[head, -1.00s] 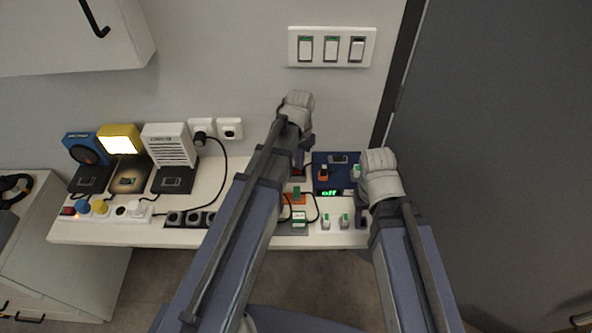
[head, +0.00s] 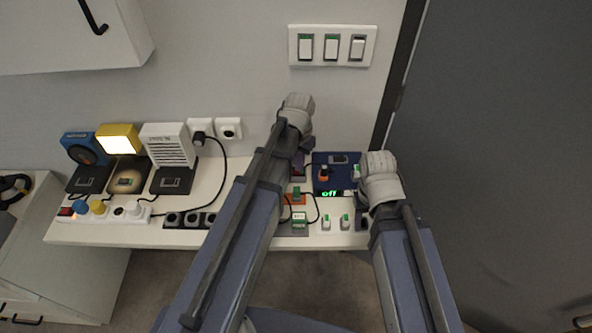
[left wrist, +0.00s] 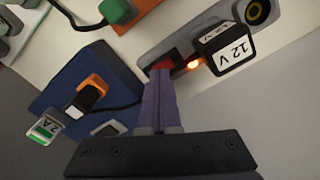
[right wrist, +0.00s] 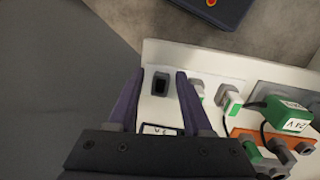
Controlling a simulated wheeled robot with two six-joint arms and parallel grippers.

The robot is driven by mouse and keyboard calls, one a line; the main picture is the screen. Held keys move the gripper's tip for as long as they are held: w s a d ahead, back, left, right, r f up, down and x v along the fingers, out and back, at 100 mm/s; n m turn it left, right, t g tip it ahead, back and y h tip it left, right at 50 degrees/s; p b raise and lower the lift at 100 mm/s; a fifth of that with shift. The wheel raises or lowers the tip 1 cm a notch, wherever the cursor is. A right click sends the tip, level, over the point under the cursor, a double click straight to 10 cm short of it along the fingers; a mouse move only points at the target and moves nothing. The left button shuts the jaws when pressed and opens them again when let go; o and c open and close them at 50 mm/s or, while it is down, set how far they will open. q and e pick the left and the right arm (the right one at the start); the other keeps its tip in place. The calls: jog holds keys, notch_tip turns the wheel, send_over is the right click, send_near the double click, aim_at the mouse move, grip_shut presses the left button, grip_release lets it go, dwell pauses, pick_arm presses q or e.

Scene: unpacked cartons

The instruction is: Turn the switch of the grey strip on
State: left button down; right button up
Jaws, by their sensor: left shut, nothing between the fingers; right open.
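In the left wrist view, the grey strip (left wrist: 180,42) carries a red switch (left wrist: 162,66), an orange light (left wrist: 195,63) that glows beside it, and a black plug labelled 12 V (left wrist: 228,50). My left gripper (left wrist: 160,73) is shut and empty, with its tips at the red switch and covering part of it. I cannot tell whether they touch or exactly how the switch is tilted. In the head view my left arm hides most of this strip. My right gripper (right wrist: 158,74) is open and empty above the right end of the table, around a small dark socket (right wrist: 160,84).
A blue box (head: 336,172) with a green "off" display stands beside the grey strip. An orange unit (head: 296,199) and green plugs are in front. A white strip (head: 126,210) with plugs and a dark socket strip (head: 190,219) lie left. A dark panel (head: 490,150) bounds the right.

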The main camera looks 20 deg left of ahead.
pick_arm(q)
notch_tip(320, 180, up, 7)
jog(key=p, duration=0.6)
jog(key=shift+p, duration=0.4)
pick_arm(e)
notch_tip(320, 180, up, 7)
